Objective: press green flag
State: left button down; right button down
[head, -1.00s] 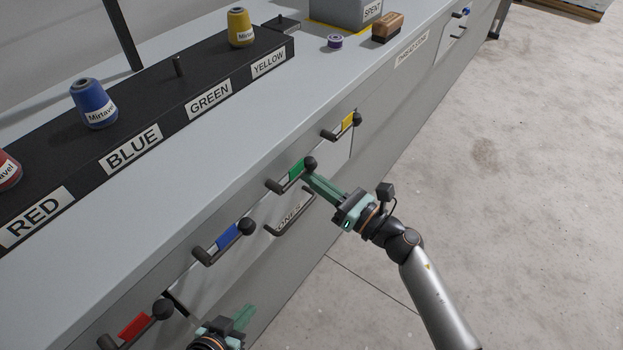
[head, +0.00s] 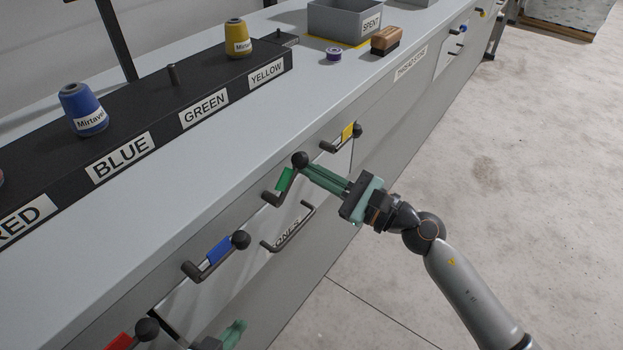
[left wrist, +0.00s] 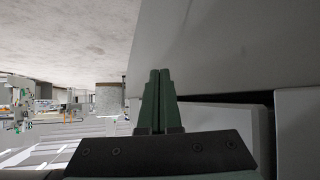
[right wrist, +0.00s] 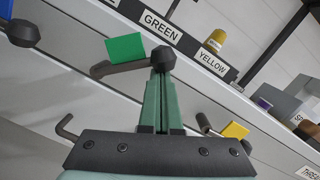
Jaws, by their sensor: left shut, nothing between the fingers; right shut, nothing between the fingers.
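The green flag (head: 285,180) sits on a dark lever with a round knob (head: 300,159) on the cabinet's front, between the blue-flag and yellow-flag levers. This lever is tilted up more steeply than its neighbours. My right gripper (head: 307,170) is shut and empty, its fingertips at the knob, apparently touching it from below. In the right wrist view the green flag (right wrist: 125,48) is left of the fingertips, which meet the knob (right wrist: 163,58). My left gripper (head: 238,327) is shut and empty, low by the cabinet front; its fingers also show in the left wrist view (left wrist: 159,85).
Levers with a blue flag (head: 219,249), a red flag (head: 120,341) and a yellow flag (head: 348,131) flank the green one. A drawer handle (head: 288,230) juts out below. Spools stand on the black rack (head: 215,90) above. Floor to the right is clear.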

aim_at(300, 165)
jog(key=shift+s+a+r, duration=0.2)
jog(key=shift+s+r, duration=0.05)
jog(key=shift+r, duration=0.4)
jog(key=n, duration=0.1)
jog(key=r+n, duration=0.1)
jog(key=shift+s+a+n, duration=0.2)
jog(key=shift+s+n, duration=0.1)
jog(key=shift+s+a+r+n+g, duration=0.2)
jog(key=shift+s+r+n, duration=0.05)
jog(key=shift+n, duration=0.35)
jog(key=shift+s+a+r+n+g, duration=0.15)
jog(key=shift+s+r+n+g, duration=0.05)
jog(key=shift+n, duration=0.4)
jog(key=shift+s+a+r+n, duration=0.15)
jog(key=shift+s+r+n, duration=0.05)
jog(key=shift+n, duration=0.7)
pick_arm(q)
jog(key=shift+w+d+r+t, duration=0.1)
jog(key=shift+w+r+t, duration=0.3)
jog(key=shift+w+r, duration=0.45)
pick_arm(e)
jog(key=shift+s+a+r+n+g, duration=0.1)
jog(key=shift+s+n+g, duration=0.1)
jog(key=shift+n, duration=0.35)
jog(key=shift+s+a+n+g, duration=0.1)
jog(key=shift+n+g, duration=0.1)
jog(key=shift+n, duration=0.35)
pick_arm(q)
jog(key=shift+s+r, duration=0.1)
